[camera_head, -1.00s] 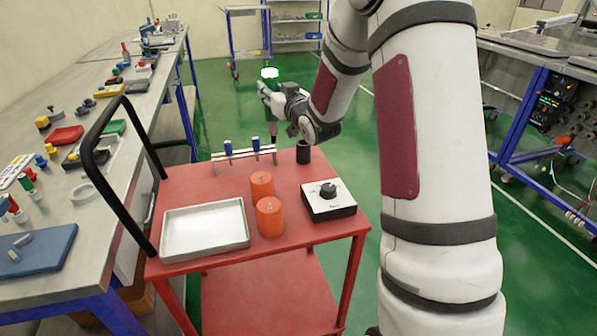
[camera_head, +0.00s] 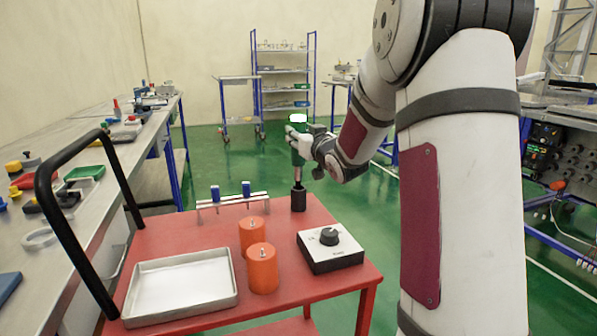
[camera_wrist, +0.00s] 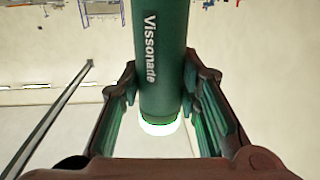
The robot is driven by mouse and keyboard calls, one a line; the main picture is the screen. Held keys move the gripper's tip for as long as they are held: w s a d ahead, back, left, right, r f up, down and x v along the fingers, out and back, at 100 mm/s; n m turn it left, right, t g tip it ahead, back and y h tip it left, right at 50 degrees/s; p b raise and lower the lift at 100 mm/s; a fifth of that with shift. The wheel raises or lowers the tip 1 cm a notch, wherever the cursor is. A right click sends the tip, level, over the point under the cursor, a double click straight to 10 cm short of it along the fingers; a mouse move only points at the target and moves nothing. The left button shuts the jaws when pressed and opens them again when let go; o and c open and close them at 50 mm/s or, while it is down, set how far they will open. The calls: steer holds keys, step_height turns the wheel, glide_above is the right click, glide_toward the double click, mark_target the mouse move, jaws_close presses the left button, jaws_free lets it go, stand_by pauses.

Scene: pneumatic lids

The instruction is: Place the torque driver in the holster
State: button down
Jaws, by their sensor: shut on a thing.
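The torque driver (camera_head: 297,157) has a green body with a glowing white top end and a thin shaft pointing down. My gripper (camera_head: 301,143) is shut on its green body and holds it upright. The black cylindrical holster (camera_head: 298,200) stands near the far right corner of the red cart top. The driver's shaft lines up over the holster, its lower end at the holster's mouth; I cannot tell whether it is inside. In the wrist view the driver's green body (camera_wrist: 163,60), lettered "Vissonade", sits between my gripper's two fingers (camera_wrist: 163,88).
On the red cart (camera_head: 190,235) are a metal tray (camera_head: 180,320), two orange cylinders (camera_head: 262,270), a black-and-white knob box (camera_head: 331,252) and a rack (camera_head: 232,201) with two blue-handled items. A black handle (camera_head: 40,200) rises at left. A cluttered bench (camera_head: 75,215) runs along the left.

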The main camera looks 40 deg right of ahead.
mark_target(299, 166)
steer(key=shift+f+b, duration=0.75)
steer(key=shift+f, duration=2.4)
steer(key=c, duration=1.2)
jaws_free()
steer(key=shift+f, duration=0.1)
